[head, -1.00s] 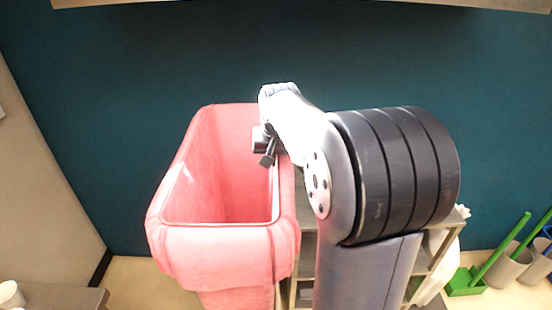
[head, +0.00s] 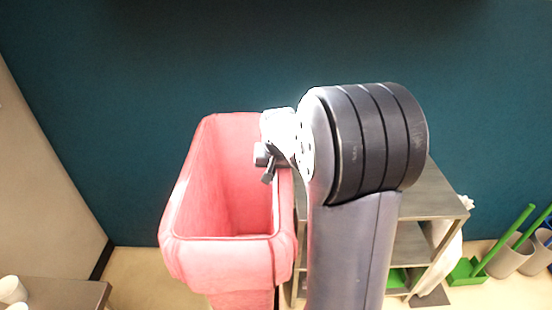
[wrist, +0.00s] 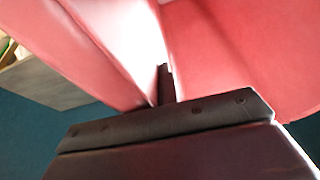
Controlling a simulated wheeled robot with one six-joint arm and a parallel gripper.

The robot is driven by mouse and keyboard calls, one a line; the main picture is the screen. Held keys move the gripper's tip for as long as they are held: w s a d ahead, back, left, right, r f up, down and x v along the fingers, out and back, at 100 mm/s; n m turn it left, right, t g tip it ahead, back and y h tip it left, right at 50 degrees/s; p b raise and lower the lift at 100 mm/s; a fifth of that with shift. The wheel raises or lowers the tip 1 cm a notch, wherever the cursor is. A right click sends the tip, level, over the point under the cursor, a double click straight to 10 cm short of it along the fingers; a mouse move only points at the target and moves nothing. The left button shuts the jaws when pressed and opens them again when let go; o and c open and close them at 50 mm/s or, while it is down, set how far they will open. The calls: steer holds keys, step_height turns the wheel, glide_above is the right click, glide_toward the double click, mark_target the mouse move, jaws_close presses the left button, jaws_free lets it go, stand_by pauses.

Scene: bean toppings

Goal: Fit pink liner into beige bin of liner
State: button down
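The pink liner (head: 185,190) hangs as a tall, open rectangular bag, its top folded outward over a rim. It hides any bin under it; no beige bin wall shows. My gripper (head: 268,165) is at the liner's right rim, with a dark finger on the inner side. In the wrist view the pink liner (wrist: 235,60) fills the upper part on both sides of a thin dark finger of my gripper (wrist: 165,85). The other finger is hidden, so I cannot tell whether the gripper is closed on the rim.
A grey shelf unit (head: 432,190) stands right of the liner, partly behind my arm. Green brushes and grey holders (head: 505,255) are on the floor at right. White cups (head: 12,289) sit on a ledge at lower left. A dark teal wall (head: 480,90) is behind.

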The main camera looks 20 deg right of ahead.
step_height(320, 180, down, 39)
steer(key=b, duration=2.7)
steer(key=shift+f, duration=0.2)
steer(key=c, duration=1.6)
jaws_free()
steer(key=p+v, duration=0.1)
steer(key=v, duration=0.9)
steer(key=shift+s+r, duration=0.15)
steer(key=shift+r, duration=0.25)
steer(key=shift+f, duration=0.1)
